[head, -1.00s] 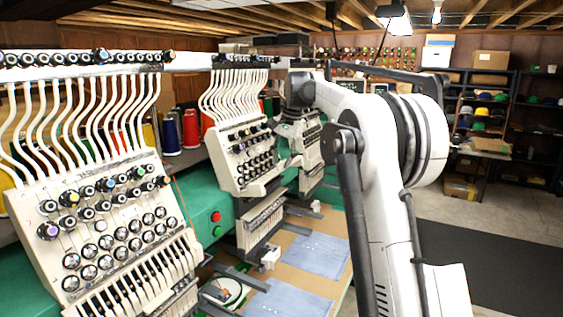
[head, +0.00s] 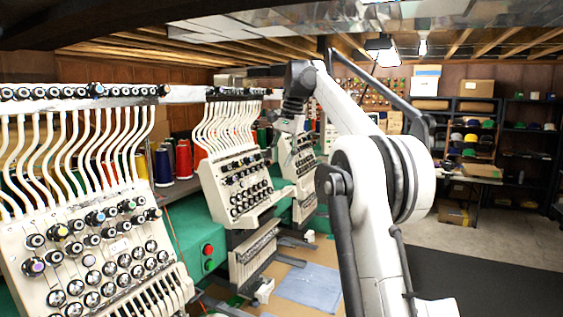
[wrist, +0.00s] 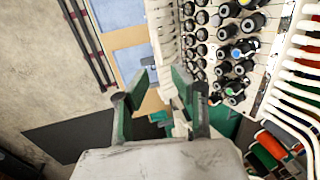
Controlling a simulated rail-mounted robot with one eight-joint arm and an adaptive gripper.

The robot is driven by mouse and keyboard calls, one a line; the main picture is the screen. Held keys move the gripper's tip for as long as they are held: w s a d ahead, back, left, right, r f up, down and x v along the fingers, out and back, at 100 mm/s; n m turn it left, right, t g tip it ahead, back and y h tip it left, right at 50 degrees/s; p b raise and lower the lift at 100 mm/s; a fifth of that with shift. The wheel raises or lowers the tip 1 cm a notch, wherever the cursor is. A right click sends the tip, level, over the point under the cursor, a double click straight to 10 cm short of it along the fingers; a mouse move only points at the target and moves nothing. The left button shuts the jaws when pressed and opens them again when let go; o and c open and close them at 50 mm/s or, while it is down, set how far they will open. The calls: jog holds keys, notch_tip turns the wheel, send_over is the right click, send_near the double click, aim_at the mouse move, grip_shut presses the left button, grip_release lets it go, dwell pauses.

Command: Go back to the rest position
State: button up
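My gripper (wrist: 160,84) shows in the wrist view with its two green-padded fingers spread apart. I see nothing held between them. In the head view my white arm rises at the centre right and bends over toward the embroidery machines; the gripper's fingers are too small to make out there. The nearest embroidery head (head: 95,255), cream with rows of dark knobs, fills the lower left. A second head (head: 238,188) stands behind it, close to the arm's far end in the picture. The wrist view looks down past the fingers at a knobbed head (wrist: 225,50) on the right.
Blue cloth (head: 310,287) lies on the tan machine table. Thread cones (head: 183,158) stand behind the heads. Shelves with caps (head: 472,138) and boxes stand at the back right. Beams and a shiny duct (head: 450,14) run overhead. The floor at right is open, with a dark mat (head: 480,275).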

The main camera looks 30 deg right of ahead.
dwell(0.3)
jog(key=s+a+f+n+t+b, duration=0.1)
jog(key=s+a+f+n+b, duration=0.15)
jog(key=s+a+f, duration=0.35)
jog(key=s+a+f+n+t+h+b, duration=0.1)
jog(key=s+a+b, duration=0.25)
jog(key=s, duration=0.45)
jog(key=s+a+f+n+t+b, duration=0.1)
jog(key=s+a+f+n+b, duration=0.1)
jog(key=s+a+f, duration=0.3)
jog(key=s+a+f+n+t+b, duration=0.1)
jog(key=s+a+f+n+b, duration=0.2)
jog(key=s+f, duration=0.95)
jog(key=s+a+f+n+t+b, duration=0.1)
jog(key=s+a+f+n+b, duration=0.2)
jog(key=s+f, duration=0.9)
notch_tip(320, 180, up, 17)
jog(key=w+p, duration=0.1)
jog(key=p, duration=1.7)
jog(key=shift+a+m+h, duration=0.3)
jog(key=shift+a+m, duration=0.1)
jog(key=shift+m, duration=0.05)
jog(key=shift+f, duration=0.15)
